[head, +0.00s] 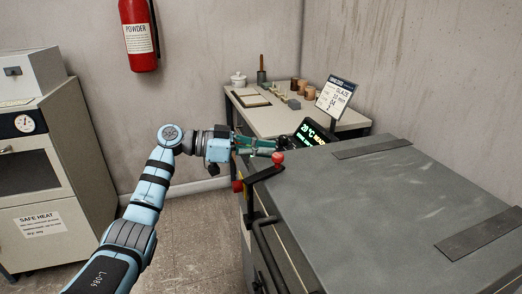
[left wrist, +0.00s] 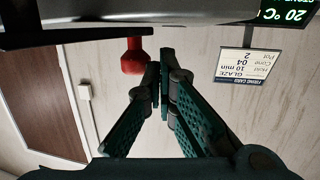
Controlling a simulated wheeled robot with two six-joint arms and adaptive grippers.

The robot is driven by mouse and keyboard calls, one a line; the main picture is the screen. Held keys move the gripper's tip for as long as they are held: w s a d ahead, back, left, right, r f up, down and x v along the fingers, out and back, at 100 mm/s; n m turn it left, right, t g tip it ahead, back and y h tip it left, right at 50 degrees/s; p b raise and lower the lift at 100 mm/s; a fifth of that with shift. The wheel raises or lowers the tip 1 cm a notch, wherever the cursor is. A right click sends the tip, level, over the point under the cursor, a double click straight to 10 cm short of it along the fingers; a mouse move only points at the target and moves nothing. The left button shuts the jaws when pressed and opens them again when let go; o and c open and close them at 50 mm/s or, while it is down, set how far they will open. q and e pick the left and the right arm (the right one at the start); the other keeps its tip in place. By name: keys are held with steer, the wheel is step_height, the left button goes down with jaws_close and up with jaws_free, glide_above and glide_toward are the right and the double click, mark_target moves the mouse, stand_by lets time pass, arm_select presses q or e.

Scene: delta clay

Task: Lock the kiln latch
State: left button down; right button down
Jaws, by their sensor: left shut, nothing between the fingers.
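The grey kiln (head: 400,205) fills the right side of the head view, with its lid down. Its latch is a black lever (head: 262,174) at the lid's front left corner, with a red knob (head: 277,158) at one end and a red part at the other. My left gripper (head: 268,147) is shut and empty, its fingertips close beside the knob. The left wrist view is upside down. There the red knob (left wrist: 133,57) is just left of the shut fingertips (left wrist: 160,80); I cannot tell whether they touch. My right gripper is out of view.
A lit temperature display (head: 312,136) stands behind the kiln corner. A side table (head: 262,122) with pots and a glaze card (head: 335,95) is beyond. A dark handle bar (head: 266,250) runs along the kiln's front. A cabinet (head: 60,190) stands left; floor between is clear.

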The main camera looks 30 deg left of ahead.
arm_select(q)
steer(key=shift+d, duration=0.95)
steer(key=shift+s+d, duration=0.1)
steer(key=shift+d, duration=0.15)
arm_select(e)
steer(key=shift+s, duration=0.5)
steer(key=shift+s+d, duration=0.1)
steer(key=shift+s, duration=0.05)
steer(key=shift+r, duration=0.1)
